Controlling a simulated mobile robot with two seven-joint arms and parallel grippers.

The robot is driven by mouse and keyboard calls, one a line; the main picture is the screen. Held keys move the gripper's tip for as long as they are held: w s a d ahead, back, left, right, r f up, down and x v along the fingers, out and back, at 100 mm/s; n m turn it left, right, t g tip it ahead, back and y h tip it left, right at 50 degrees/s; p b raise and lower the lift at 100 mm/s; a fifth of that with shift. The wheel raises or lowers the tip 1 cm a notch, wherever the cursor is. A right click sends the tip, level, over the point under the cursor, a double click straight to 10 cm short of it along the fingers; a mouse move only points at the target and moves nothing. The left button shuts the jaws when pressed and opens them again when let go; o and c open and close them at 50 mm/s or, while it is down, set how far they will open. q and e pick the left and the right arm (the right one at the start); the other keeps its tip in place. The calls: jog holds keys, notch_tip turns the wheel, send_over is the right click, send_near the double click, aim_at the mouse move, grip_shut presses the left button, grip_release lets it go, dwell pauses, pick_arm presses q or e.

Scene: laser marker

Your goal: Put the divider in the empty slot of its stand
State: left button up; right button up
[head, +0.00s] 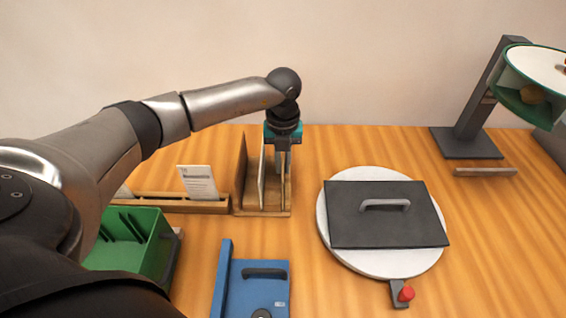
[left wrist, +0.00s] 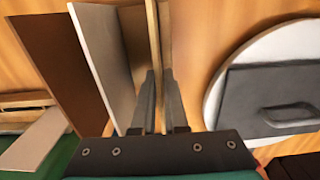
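The wooden stand (head: 262,213) is on the table below my left gripper. A brown panel (head: 241,172) and a pale panel (head: 262,178) stand upright in it, left of the gripper; both also show in the left wrist view. My left gripper (head: 283,168) points down over the stand's right side. In the left wrist view its fingers (left wrist: 160,80) lie on both sides of a thin tan divider (left wrist: 153,35), seen nearly edge-on, and appear shut on it. The fingers hide the divider's lower part, so I cannot tell whether it is seated. My right gripper is not in view.
A low wooden holder with a card (head: 198,182) and a green bin (head: 130,245) are left of the stand. A blue fixture (head: 253,285) is in front. A round white plate (head: 335,250) with a dark handled slab (head: 385,225) is right. A dark lamp-like stand (head: 470,143) is back right.

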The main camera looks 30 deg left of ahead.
pick_arm(q)
jog(key=o, duration=0.3)
notch_tip(320, 180, up, 12)
jog(key=shift+r+p, duration=0.25)
jog(key=shift+p, duration=0.1)
dwell(0.4)
